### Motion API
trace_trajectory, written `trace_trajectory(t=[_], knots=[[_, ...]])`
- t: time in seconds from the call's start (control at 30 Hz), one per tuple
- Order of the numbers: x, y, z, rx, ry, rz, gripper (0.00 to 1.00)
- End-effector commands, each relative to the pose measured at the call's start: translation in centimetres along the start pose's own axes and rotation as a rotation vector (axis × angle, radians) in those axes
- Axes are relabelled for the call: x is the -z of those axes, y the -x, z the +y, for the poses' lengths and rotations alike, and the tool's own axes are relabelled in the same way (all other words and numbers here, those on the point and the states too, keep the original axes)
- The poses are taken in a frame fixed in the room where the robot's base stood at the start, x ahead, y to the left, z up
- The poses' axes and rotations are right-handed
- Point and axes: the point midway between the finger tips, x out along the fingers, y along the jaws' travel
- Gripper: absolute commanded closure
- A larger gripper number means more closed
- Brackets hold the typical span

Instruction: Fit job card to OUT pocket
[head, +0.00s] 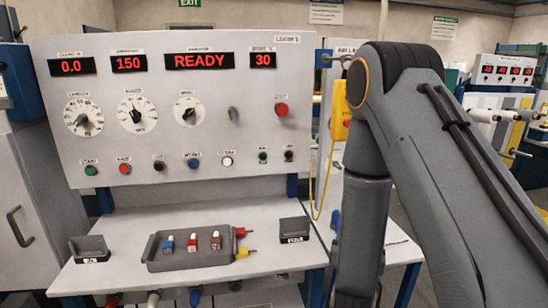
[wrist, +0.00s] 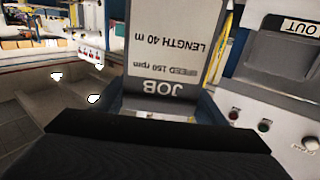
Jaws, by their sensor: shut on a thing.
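The job card (wrist: 165,50) is a pale card with a dark band reading JOB and lines for speed 150 rpm and length 40 m, upside down in the wrist view. My gripper (wrist: 160,122) shows as a dark mass below it and is shut on the card; the fingertips are not clear. In the head view my arm is at the right; gripper and card are not visible there.
The loom's control panel (head: 140,100) shows READY above dials and buttons. On the shelf below are a grey tray (head: 160,264) with several small coloured parts and two dark holders, left (head: 90,246) and right (head: 294,229). A yellow box (head: 340,108) hangs beside my arm.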

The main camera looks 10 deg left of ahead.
Motion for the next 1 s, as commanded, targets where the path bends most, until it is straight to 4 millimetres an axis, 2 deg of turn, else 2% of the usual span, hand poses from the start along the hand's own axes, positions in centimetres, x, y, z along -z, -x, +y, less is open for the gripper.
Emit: trace_trajectory(t=[0.03,0.17,0.3,0.4,0.5,0.6,0.7,1.0], knots=[[1.4,-0.9,-1.7,0.037,-0.004,0.007,0.61],[4.6,-3.2,-7.3,0.166,-0.004,0.010,0.61],[8.6,-5.2,-13.4,0.311,-0.002,0.009,0.61],[11.2,-6.1,-16.9,0.396,-0.001,0.008,0.61],[13.4,-6.7,-19.4,0.461,0.000,0.006,0.61],[14.8,-7.0,-21.0,0.502,0.000,0.004,0.61],[15.5,-7.2,-21.9,0.524,0.000,0.003,0.61],[14.0,-7.3,-22.0,0.529,0.000,0.000,0.61]])
